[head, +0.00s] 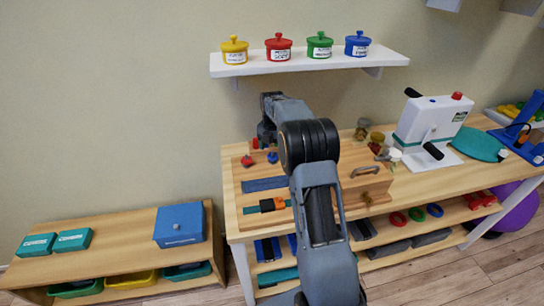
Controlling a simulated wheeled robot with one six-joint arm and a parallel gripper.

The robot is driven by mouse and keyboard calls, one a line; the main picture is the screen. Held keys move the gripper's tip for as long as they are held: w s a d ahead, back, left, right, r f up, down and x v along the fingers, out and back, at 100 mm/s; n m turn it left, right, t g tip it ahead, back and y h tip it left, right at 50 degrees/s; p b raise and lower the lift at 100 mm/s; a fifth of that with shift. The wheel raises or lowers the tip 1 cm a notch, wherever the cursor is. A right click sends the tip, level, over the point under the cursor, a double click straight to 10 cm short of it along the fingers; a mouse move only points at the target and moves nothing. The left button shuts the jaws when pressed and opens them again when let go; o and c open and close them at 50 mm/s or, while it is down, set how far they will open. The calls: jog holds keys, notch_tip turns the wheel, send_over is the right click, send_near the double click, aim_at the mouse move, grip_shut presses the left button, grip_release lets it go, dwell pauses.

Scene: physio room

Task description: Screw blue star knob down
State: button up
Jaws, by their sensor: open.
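A small blue star knob (272,157) stands on the back left part of the wooden board on the workbench. A red knob (247,160) is just left of it. My gripper (266,140) is at the far end of my arm, just behind and above the blue knob as seen in the head view. It is open, small and dark, and its fingertips are hard to make out. I see nothing held in it. My arm's large joint hides the board to the right of the blue knob. How far the knob is screwed down cannot be told.
The wooden workbench (240,226) carries a box with a metal handle (366,170) and a white crank machine (430,120). A wall shelf (300,64) with several coloured pots is above my arm. A low bench (115,235) stands left.

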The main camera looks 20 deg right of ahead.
aim_at(272, 156)
jog(key=shift+f, duration=1.95)
jog(key=shift+c, duration=0.4)
jog(key=c, duration=0.8)
jog(key=shift+c, duration=0.2)
jog(key=shift+m, duration=0.3)
